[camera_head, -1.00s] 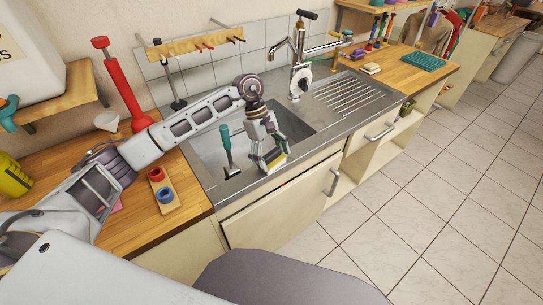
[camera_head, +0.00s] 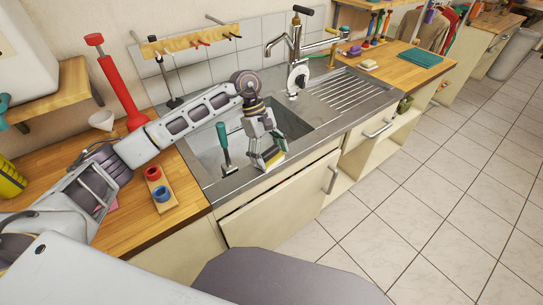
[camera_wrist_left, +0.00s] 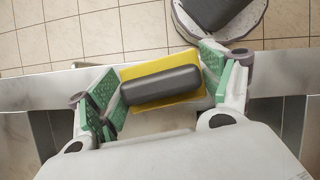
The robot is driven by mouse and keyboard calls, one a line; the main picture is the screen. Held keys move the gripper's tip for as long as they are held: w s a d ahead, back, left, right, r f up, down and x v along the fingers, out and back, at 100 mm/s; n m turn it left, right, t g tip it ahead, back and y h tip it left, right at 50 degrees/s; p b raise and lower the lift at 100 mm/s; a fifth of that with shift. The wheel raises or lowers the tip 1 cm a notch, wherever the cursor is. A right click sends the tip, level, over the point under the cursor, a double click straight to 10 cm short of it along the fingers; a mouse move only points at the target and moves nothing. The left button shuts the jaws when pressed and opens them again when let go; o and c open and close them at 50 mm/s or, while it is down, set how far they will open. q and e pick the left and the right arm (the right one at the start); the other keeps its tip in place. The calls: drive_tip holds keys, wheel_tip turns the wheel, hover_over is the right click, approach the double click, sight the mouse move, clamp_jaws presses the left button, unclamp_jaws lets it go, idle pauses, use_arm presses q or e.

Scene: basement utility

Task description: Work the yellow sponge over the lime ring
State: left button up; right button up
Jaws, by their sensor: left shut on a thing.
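The yellow sponge (camera_wrist_left: 152,115) has a dark grey block on its back. My left gripper (camera_head: 266,156) is shut on it, one finger at each end of the grey block, as the left wrist view (camera_wrist_left: 160,88) shows. In the head view the sponge (camera_head: 275,159) is a small yellow patch between the fingers, low at the front rim of the steel sink (camera_head: 228,186). I cannot tell whether it touches the rim. I cannot make out the lime ring; gripper and sponge cover part of the rim. My right gripper is out of view.
A teal-handled tool (camera_head: 223,143) stands at the sink's left, close to my gripper. The tap (camera_head: 297,55) rises behind the basin. A small wooden holder with red and blue rings (camera_head: 161,192) lies on the left counter. The drainboard (camera_head: 350,92) is clear.

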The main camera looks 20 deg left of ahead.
use_arm(q)
drive_tip(key=shift+w+a+r, duration=0.1)
drive_tip(key=shift+w+a, duration=0.4)
drive_tip(key=shift+a, duration=0.1)
drive_tip(key=shift+s+d+b, duration=0.1)
drive_tip(key=shift+d+b, duration=0.05)
drive_tip(key=shift+b, duration=0.15)
drive_tip(key=shift+s+d, duration=0.65)
drive_tip(key=shift+d, duration=0.15)
drive_tip(key=shift+w+a, duration=0.1)
drive_tip(key=shift+w+a+f+b, duration=0.25)
drive_tip(key=shift+w+a+b, duration=0.35)
drive_tip(key=shift+a+b, duration=0.2)
drive_tip(key=shift+a, duration=0.1)
drive_tip(key=shift+s, duration=0.1)
